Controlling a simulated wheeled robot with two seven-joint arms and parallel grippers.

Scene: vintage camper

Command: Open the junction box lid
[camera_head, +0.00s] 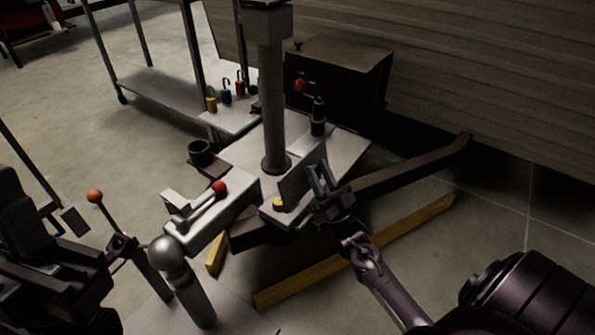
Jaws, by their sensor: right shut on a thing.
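The junction box (270,213) appears to be the low pale box at the front of the metal plate, right of the red-knobbed lever. A small yellow part shows on it. Its lid (297,183) looks like the dark flat panel standing steeply tilted up above the box. My right gripper (322,180) reaches in from the lower right and is shut on the lid's right side, hiding part of it. My left arm and gripper (62,215) show dark at the left edge, away from the box; the finger gap is unclear.
A thick grey post (272,100) rises behind the box. A coupler with a red-knobbed lever (218,188) lies to its left. A black cup (200,152), several coloured padlocks (226,97) and a dark chest (345,75) stand behind. Yellow bars (350,255) lie on the floor.

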